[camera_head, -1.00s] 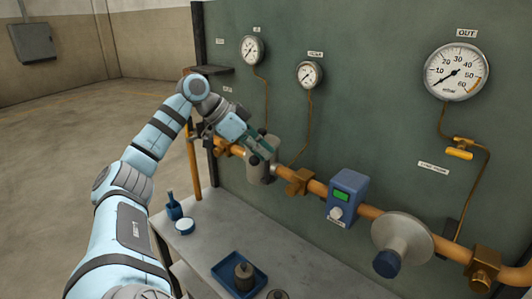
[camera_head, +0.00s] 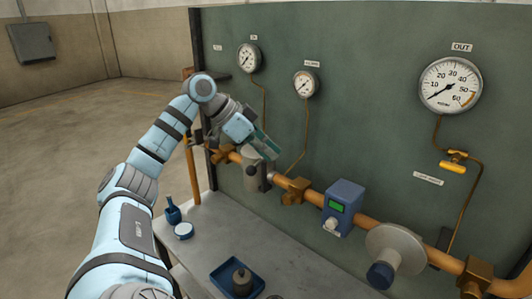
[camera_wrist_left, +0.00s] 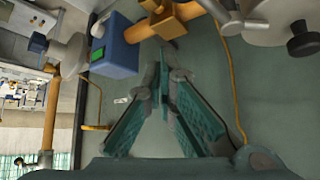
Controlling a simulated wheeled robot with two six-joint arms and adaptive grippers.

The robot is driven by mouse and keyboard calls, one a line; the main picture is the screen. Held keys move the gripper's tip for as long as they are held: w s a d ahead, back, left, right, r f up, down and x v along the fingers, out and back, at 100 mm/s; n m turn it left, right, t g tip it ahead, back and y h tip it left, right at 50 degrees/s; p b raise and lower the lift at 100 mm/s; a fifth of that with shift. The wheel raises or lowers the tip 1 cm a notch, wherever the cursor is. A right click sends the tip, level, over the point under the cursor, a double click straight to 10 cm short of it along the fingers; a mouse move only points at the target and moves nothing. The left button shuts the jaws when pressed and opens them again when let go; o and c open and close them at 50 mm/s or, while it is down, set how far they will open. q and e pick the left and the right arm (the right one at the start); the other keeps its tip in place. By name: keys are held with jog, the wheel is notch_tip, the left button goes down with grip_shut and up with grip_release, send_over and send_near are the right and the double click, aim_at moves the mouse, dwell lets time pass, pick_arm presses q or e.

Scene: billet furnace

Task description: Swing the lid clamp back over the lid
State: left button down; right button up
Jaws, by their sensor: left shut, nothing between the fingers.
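In the left wrist view, a black knob on a short arm (camera_wrist_left: 303,42) stands at the upper right beside grey metal. I cannot tell for sure which part is the lid clamp. My left gripper (camera_head: 273,150) is above and just right of the canister's top. Its teal fingers (camera_wrist_left: 163,80) meet at the tips, shut and empty. My right gripper is out of view.
A blue box with a green display (camera_head: 343,208) and a large grey disc with a blue knob (camera_head: 395,248) sit farther right along the pipe (camera_head: 310,194). Below, the grey bench (camera_head: 215,246) carries a blue tray (camera_head: 217,274), a blue bottle and a small round dish.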

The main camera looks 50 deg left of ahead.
pick_arm(q)
jog(key=v, duration=0.2)
jog(key=p+v, duration=0.1)
jog(key=v, duration=0.1)
jog(key=a+p+v, duration=0.1)
jog(key=v, duration=0.2)
jog(key=shift+w+a, duration=0.1)
jog(key=shift+w, duration=0.15)
jog(key=shift+a+r, duration=0.1)
jog(key=shift+a, duration=0.05)
jog(key=shift+s, duration=0.1)
